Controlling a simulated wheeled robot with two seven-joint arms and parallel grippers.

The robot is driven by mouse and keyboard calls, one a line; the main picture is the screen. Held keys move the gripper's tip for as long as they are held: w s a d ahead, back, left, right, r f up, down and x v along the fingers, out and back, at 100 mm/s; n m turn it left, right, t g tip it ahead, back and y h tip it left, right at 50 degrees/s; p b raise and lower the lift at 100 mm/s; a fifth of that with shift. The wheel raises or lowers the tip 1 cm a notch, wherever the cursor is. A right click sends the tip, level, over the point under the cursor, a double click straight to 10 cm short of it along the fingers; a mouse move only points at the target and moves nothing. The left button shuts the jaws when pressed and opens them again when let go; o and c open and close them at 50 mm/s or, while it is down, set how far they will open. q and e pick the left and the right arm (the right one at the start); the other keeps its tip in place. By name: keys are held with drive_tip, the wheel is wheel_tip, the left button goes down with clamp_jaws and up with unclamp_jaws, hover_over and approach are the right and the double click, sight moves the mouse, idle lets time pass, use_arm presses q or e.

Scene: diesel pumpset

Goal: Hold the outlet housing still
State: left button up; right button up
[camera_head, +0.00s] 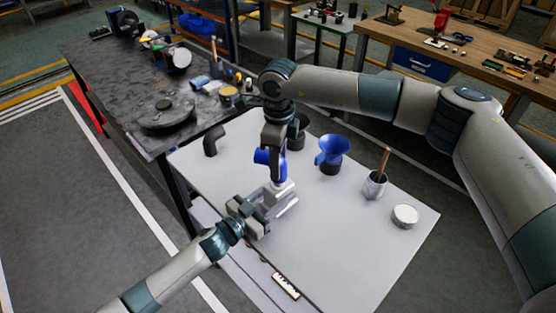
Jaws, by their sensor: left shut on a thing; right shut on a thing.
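A small light-grey metal piece, which looks like the outlet housing (284,201), sits on the white tabletop (335,225). My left gripper (264,207) reaches in from the lower left and is shut on it at its left side. My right arm comes over from the right and hangs down above the housing. My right gripper (277,172) is shut at the housing's top, beside a bright blue part (265,160). The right fingertips and what they grip are too small and covered to make out clearly.
A dark elbow pipe (212,139), a dark cup (298,131), a blue funnel (332,150), a metal cup with a brush (375,184) and a round tin (405,216) stand around. The tabletop's front right is clear. A cluttered black bench (110,75) adjoins at the left.

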drive_tip(key=shift+f, duration=1.1)
drive_tip(key=o, duration=1.4)
drive_tip(key=shift+r, duration=0.2)
wheel_tip(320, 180, up, 12)
drive_tip(key=shift+f, duration=0.15)
use_arm(q)
drive_tip(key=o, duration=1.6)
